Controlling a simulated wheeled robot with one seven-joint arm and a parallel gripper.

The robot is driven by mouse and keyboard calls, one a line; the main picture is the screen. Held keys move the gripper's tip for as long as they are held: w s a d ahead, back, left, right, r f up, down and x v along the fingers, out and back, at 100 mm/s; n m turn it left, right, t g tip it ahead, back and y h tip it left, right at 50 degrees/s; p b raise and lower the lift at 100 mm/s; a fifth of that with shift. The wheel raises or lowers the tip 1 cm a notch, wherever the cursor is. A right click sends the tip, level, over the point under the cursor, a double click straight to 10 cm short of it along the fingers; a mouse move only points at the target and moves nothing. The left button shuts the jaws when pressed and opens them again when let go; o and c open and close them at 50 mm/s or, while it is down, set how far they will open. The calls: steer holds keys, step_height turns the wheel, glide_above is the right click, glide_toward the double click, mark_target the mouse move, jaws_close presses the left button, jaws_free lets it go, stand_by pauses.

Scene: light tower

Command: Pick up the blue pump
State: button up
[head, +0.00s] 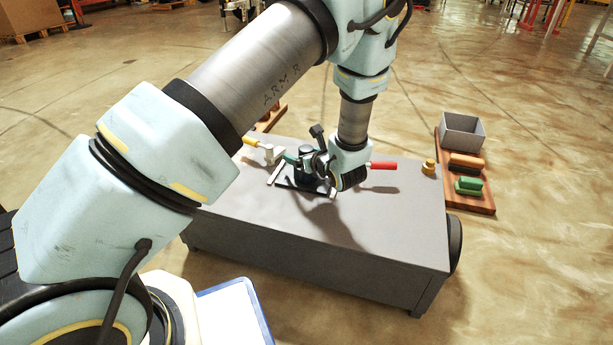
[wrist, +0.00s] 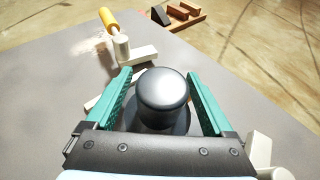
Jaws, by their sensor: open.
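The pump shows in the head view as a dark blue body (head: 303,175) on a grey table, partly hidden by my gripper. In the wrist view it is a dark blue-grey, round-topped cylinder (wrist: 163,95), upright between the two teal fingers. My gripper (wrist: 159,76) is open, with one finger on each side of the pump. A narrow gap shows on both sides near the top; lower contact is hidden. My gripper in the head view (head: 303,160) is low over the table's middle.
A yellow-handled tool (wrist: 110,24) with a pale head lies beyond the pump. A wooden board (head: 480,204) holds a grey bin (head: 462,131). The table's front right is clear.

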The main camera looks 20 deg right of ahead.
steer(key=shift+w, duration=0.1)
steer(key=shift+c, duration=0.4)
jaws_close()
stand_by(0.5)
steer(key=shift+r, duration=0.1)
